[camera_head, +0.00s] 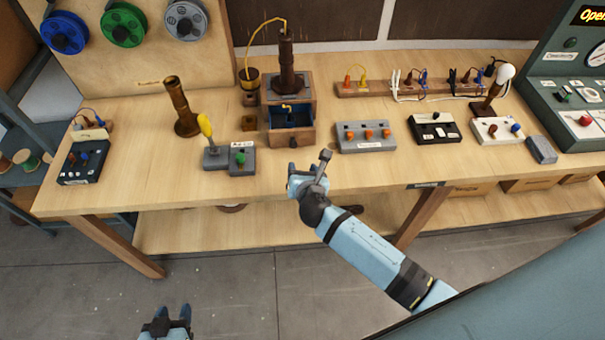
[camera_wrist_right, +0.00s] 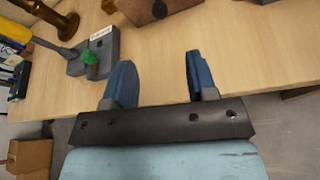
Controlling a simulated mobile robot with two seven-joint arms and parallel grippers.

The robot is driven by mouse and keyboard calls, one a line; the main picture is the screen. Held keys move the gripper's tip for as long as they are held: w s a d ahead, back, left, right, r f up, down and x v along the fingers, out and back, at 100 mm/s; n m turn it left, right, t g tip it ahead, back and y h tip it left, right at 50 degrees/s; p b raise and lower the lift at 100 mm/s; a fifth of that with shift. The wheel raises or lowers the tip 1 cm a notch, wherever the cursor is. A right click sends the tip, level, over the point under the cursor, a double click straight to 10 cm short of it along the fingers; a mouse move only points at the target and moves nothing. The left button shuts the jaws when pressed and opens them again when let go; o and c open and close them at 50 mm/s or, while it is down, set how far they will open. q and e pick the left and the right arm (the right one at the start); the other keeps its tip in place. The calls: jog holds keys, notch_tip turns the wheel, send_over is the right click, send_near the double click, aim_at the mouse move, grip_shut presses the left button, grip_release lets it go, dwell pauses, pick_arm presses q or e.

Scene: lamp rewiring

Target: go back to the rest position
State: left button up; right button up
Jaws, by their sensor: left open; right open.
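My right gripper (camera_head: 306,176) is at the front edge of the workbench (camera_head: 340,178), in front of the wooden lamp base box (camera_head: 288,108). In the right wrist view its two blue fingers (camera_wrist_right: 158,75) are apart with only bench top between them. My left gripper (camera_head: 167,325) shows at the bottom left of the head view, over the floor and away from the bench, its fingers apart and empty. The grey block with a yellow-handled lever (camera_head: 208,145) and the small grey box with a green knob (camera_head: 242,160) sit left of the right gripper.
A brass tube (camera_head: 181,108) stands at the back left. A grey box with orange switches (camera_head: 366,137) and a black terminal box (camera_head: 433,129) sit to the right. Wire spools (camera_head: 122,26) hang on the board. A green-grey instrument panel (camera_head: 575,85) stands at the far right. The floor before the bench is clear.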

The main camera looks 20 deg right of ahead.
pick_arm(q)
jog(key=shift+s+a, duration=0.1)
jog(key=shift+s, duration=0.4)
pick_arm(e)
jog(key=shift+s+r, duration=0.1)
jog(key=shift+s, duration=0.25)
pick_arm(q)
jog(key=shift+r, duration=0.1)
pick_arm(e)
jog(key=shift+w, duration=0.1)
jog(key=s+f+m+g+y, duration=0.1)
jog(key=s+f+m+y, duration=0.1)
jog(key=s+m, duration=0.9)
jog(key=s+d+f+m+g+y, duration=0.1)
jog(key=s+f+m+y, duration=0.2)
jog(key=s+m, duration=0.9)
jog(key=m, duration=0.5)
jog(key=shift+f+g, duration=0.2)
jog(key=shift+g, duration=0.2)
